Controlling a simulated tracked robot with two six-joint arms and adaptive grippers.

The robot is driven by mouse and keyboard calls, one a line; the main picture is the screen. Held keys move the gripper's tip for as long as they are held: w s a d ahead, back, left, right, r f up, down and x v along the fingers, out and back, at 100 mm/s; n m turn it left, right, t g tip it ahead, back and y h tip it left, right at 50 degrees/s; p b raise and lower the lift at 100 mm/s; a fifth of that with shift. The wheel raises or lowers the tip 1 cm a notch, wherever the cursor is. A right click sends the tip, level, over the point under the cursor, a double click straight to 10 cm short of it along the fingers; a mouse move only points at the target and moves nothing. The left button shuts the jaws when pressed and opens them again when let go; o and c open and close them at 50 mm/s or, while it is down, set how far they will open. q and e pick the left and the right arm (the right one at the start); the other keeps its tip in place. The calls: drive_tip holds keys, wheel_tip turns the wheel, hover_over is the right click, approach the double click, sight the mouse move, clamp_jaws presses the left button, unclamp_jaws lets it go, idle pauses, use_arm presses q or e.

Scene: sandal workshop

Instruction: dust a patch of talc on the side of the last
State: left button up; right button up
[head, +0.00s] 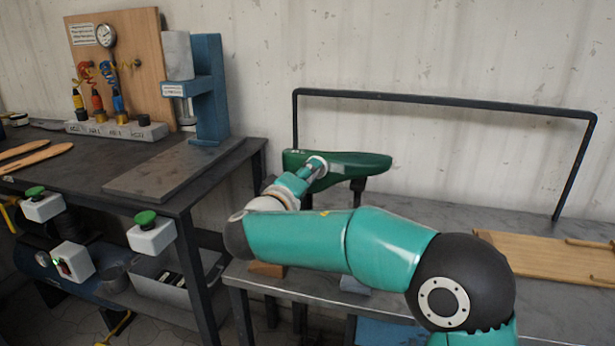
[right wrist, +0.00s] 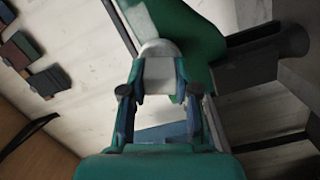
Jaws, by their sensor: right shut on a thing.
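The green last (head: 352,163) is held upside-down or sideways on a dark post (head: 357,187) above the right bench; I cannot tell which. It also shows at the top of the right wrist view (right wrist: 190,35). My right gripper (head: 308,172) is at the last's near side, shut on a white, round-ended talc pad (right wrist: 160,62). The pad's rounded end lies against or very close to the green surface; contact is not clear. My left gripper is out of view.
A dark rail (head: 440,98) arches behind the last. A wooden board with handles (head: 545,258) lies on the bench at right. The left table carries a blue press (head: 208,90) and a wooden gauge panel (head: 120,70). Green-button boxes (head: 150,235) hang at its front.

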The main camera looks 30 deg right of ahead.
drive_tip(key=shift+w+d, duration=0.1)
drive_tip(key=shift+s+d+f+b, duration=0.2)
drive_tip(key=shift+s+d+b, duration=0.15)
drive_tip(key=shift+s+b, duration=0.4)
drive_tip(key=shift+s+d+r+b, duration=0.15)
drive_tip(key=shift+s+d+b, duration=0.3)
drive_tip(key=shift+s+b, duration=0.4)
drive_tip(key=shift+s+d+b, duration=0.45)
drive_tip(key=shift+s+b, duration=0.05)
drive_tip(key=shift+b, duration=0.3)
drive_tip(key=shift+s+d+b, duration=0.45)
drive_tip(key=shift+s+b, duration=0.1)
drive_tip(key=shift+s, duration=0.15)
drive_tip(key=shift+d+r+b, duration=0.1)
drive_tip(key=shift+b, duration=0.2)
drive_tip(key=shift+w+a+p, duration=0.2)
drive_tip(key=shift+w+a, duration=0.4)
drive_tip(key=shift+w, duration=0.35)
drive_tip(key=shift+w+a+p, duration=0.2)
drive_tip(key=shift+w+a, duration=0.35)
drive_tip(key=shift+w, duration=0.4)
drive_tip(key=shift+w+a+p, duration=0.2)
drive_tip(key=shift+w+a, duration=0.4)
drive_tip(key=shift+w, duration=0.35)
